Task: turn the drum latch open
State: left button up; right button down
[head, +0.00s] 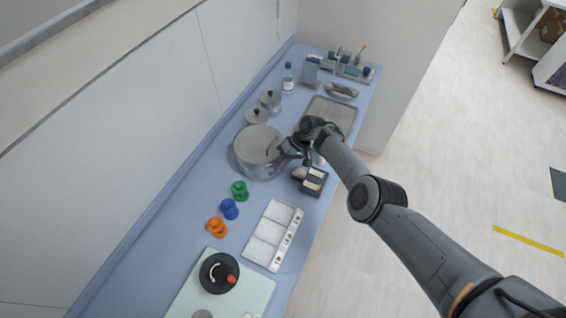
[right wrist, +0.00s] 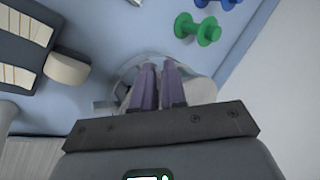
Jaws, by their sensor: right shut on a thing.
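My left gripper is not in view.
A dark box with pale blocks (head: 311,181) stands close to the right gripper; it also shows in the right wrist view (right wrist: 25,50). Green (head: 240,190), blue (head: 230,209) and orange (head: 217,227) spools stand nearer, beside a white tray (head: 272,234). Metal pots (head: 270,101) stand behind.

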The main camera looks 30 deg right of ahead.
jog(key=shift+a+r+p, duration=0.3)
jog(key=shift+a, duration=0.25)
jog(key=s+d+r+p, duration=0.1)
jog(key=d+r+p, duration=0.3)
jog(key=d+r, duration=0.4)
jog(key=shift+d, duration=0.95)
